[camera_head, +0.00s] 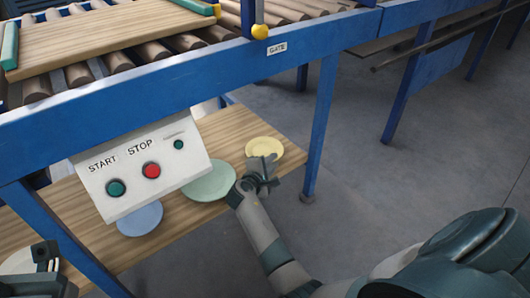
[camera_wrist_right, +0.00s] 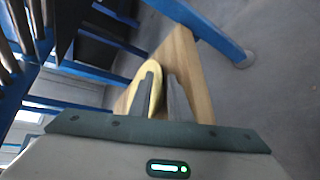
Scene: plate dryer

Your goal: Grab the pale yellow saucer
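The pale yellow saucer (camera_head: 265,147) lies at the right end of the lower wooden board, under the blue frame. My right gripper (camera_head: 263,172) is at its near edge and covers a little of it. In the right wrist view the saucer (camera_wrist_right: 139,98) shows beside and between the fingers (camera_wrist_right: 163,90), which stand apart with a gap around its rim. I cannot tell whether either finger touches it. My left gripper (camera_head: 46,262) is at the lower left, away from the saucer; its finger gap is unclear.
A green plate (camera_head: 209,184), a blue plate (camera_head: 140,219) and a whitish plate (camera_head: 18,263) lie on the wooden board (camera_head: 100,240). A START/STOP control box (camera_head: 142,172) hangs above them. A blue leg (camera_head: 319,125) stands right of the saucer.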

